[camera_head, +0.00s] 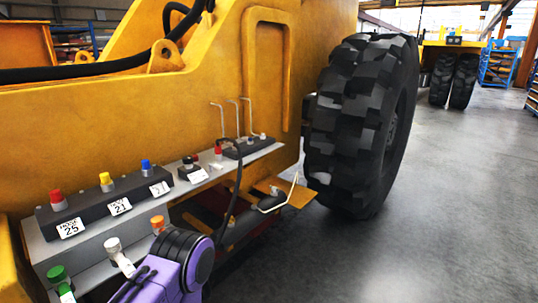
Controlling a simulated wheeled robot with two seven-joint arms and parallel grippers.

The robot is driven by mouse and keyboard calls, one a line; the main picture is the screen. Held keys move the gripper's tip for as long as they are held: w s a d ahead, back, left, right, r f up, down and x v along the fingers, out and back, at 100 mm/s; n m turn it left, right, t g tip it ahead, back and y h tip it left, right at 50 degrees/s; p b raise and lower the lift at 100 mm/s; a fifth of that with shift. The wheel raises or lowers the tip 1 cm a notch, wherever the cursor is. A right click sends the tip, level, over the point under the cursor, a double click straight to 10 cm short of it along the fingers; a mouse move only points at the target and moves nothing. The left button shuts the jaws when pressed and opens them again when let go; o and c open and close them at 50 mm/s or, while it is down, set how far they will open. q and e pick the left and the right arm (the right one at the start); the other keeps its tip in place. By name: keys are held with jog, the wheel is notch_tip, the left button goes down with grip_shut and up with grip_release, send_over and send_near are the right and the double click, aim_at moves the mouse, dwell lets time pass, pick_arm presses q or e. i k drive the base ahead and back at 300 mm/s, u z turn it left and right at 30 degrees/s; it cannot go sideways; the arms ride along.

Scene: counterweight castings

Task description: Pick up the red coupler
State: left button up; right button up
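A red coupler (57,199) stands upright at the left end of a dark block, above a white label reading 25. I cannot tell which red one is meant. No gripper fingers show in the head view. A purple and black arm link of mine (176,262) is at the bottom centre, in front of the ledge, and hides part of the lower shelf.
Yellow (105,180) and blue (146,167) couplers share the dark block. White (113,246), orange (158,223) and green (58,276) ones sit lower. A black hose (236,185) hangs by the ledge. A large tire (350,125) stands right; the floor (440,220) beyond is clear.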

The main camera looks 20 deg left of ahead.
aim_at(217, 150)
jog(key=z, duration=0.25)
jog(key=i, duration=1.85)
jog(key=u, duration=1.25)
jog(key=i, duration=0.8)
jog(key=u, duration=0.75)
